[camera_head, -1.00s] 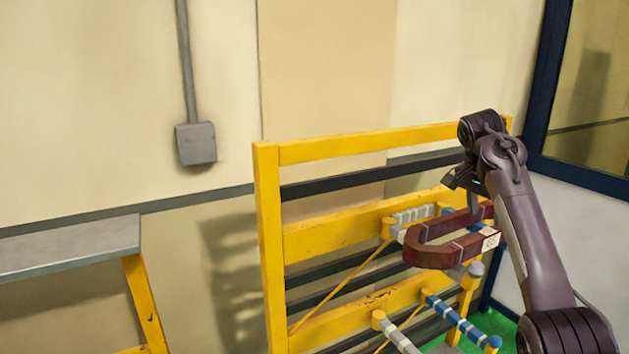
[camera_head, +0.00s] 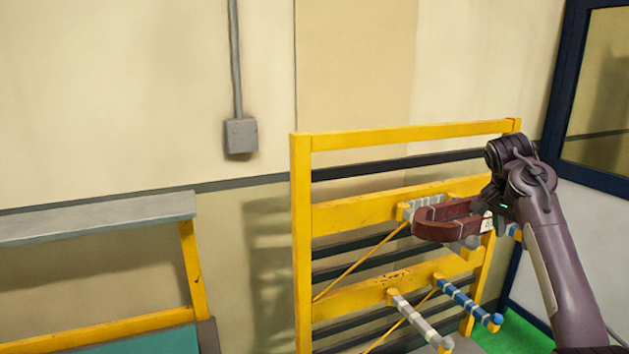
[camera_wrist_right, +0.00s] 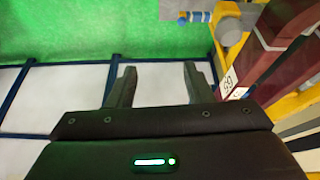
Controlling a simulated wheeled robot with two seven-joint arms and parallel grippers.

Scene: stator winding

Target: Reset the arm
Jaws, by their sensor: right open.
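My right arm comes in from the right in the head view, with its right gripper (camera_head: 500,205) beside the yellow rack. In the right wrist view the right gripper (camera_wrist_right: 155,85) is open, with nothing between its two fingers. A dark red U-shaped coil (camera_head: 445,222) hangs on the rack's upper pegs, just left of the gripper. It also shows at the right of the wrist view (camera_wrist_right: 280,45), with a white label, apart from the fingers. My left gripper is in neither view.
The yellow rack (camera_head: 302,240) stands against the wall, with grey-white pegs (camera_head: 420,322) and a blue-striped peg (camera_head: 465,302) sticking out. A yellow-framed bench with a grey shelf (camera_head: 100,217) stands at the left. The floor (camera_head: 520,330) is green.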

